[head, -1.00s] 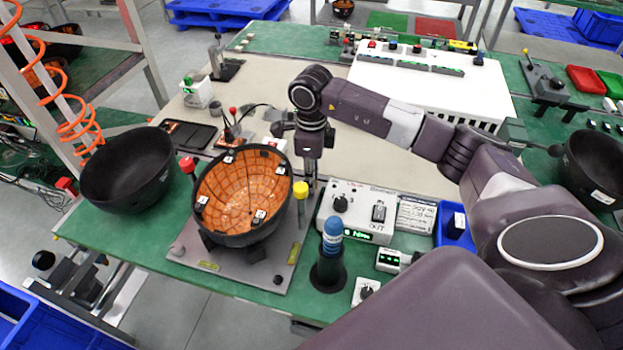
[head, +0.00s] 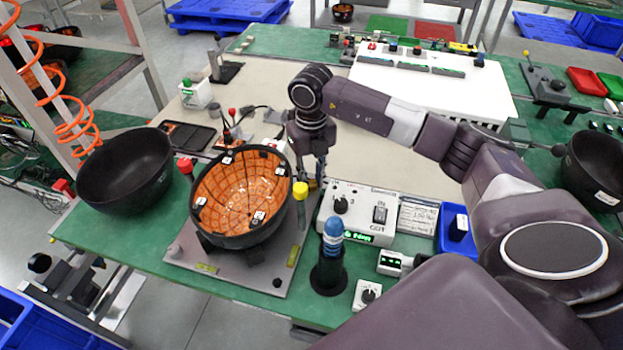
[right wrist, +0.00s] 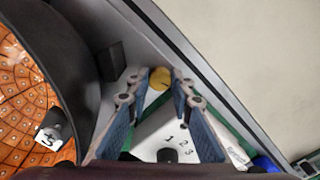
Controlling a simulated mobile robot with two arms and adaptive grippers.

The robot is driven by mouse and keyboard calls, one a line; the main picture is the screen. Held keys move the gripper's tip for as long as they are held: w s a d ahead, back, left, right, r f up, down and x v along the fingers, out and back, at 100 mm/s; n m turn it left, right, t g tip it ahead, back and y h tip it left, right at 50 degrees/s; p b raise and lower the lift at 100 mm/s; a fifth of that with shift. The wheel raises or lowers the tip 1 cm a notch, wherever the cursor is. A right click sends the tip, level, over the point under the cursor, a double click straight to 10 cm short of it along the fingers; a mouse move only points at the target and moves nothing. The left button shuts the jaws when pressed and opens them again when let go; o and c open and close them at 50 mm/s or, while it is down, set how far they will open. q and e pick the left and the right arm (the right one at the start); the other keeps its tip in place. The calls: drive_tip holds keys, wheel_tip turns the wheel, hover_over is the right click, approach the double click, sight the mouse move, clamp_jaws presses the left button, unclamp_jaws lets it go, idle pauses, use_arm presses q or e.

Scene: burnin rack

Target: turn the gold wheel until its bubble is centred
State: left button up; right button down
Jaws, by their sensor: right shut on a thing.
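The gold wheel (right wrist: 159,79) shows in the right wrist view between my fingertips, partly covered by them. My right gripper (right wrist: 155,85) is shut on it. In the head view the right gripper (head: 318,180) points down behind the right rim of the black bowl (head: 245,238), at the back right of the grey base plate (head: 185,252); the wheel is hard to make out there. Small yellow-green strips, perhaps level vials, lie on the plate's front (head: 206,268) and right side (head: 293,256); no bubble can be read. My left gripper is not in view.
A white control box (head: 352,205) is just right of the plate, with a blue-topped black stand (head: 331,245) in front. Another black bowl (head: 125,175) is at left. The beige mat behind has free room.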

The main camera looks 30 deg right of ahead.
sight(311, 182)
drive_tip(key=m, duration=0.4)
drive_tip(key=shift+w+r+m, duration=0.1)
drive_tip(key=shift+m, duration=0.3)
drive_tip(key=m, duration=0.5)
drive_tip(key=shift+d, duration=0.1)
drive_tip(key=c, duration=1.8)
unclamp_jaws()
drive_tip(key=shift+o, duration=0.6)
wheel_tip(311, 182, up, 8)
